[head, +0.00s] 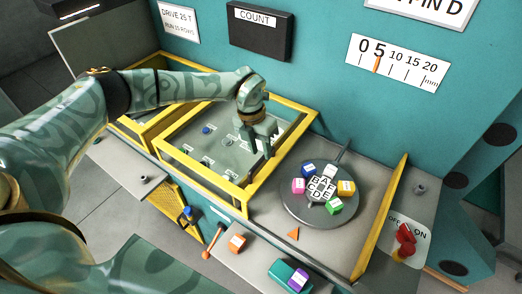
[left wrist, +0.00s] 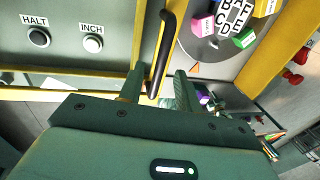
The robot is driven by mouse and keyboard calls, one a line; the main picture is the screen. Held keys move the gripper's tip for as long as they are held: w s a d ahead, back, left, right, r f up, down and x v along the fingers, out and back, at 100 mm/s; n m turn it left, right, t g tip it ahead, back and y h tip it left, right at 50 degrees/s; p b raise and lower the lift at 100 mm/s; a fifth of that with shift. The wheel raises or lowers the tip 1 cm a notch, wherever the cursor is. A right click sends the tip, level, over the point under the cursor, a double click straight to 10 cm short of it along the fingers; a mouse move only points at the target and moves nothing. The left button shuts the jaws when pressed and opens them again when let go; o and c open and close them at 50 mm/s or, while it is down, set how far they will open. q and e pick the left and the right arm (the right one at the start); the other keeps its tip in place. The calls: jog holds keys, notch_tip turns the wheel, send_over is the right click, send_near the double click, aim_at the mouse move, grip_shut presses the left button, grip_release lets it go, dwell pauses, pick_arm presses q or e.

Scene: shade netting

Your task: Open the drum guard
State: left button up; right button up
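The drum guard (head: 240,198) is a yellow frame around a clear panel, lying flat and closed over the machine bed in the head view. Its yellow edge (left wrist: 145,45) and a dark bar handle (left wrist: 165,45) show in the left wrist view. My left gripper (head: 262,146) points down over the guard's right side. In the left wrist view my left gripper (left wrist: 158,92) is open, with the handle's near end between its fingers. I cannot tell whether a finger touches it. My right gripper is in neither view.
A round grey plate (head: 292,205) with several coloured lettered blocks lies right of the guard. A yellow upright panel (head: 380,220) and a red switch (head: 404,240) stand farther right. Orange and purple blocks lie on the front ledge (head: 225,255). A teal wall (head: 320,100) closes the back.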

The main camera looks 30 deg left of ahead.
aim_at(248, 160)
pick_arm(q)
jog(key=shift+d+f, duration=0.2)
jog(key=shift+f, duration=0.65)
grip_shut()
jog(key=a, duration=0.5)
jog(key=shift+w, duration=0.35)
jog(key=shift+r, duration=0.1)
grip_release()
jog(key=shift+d, duration=0.1)
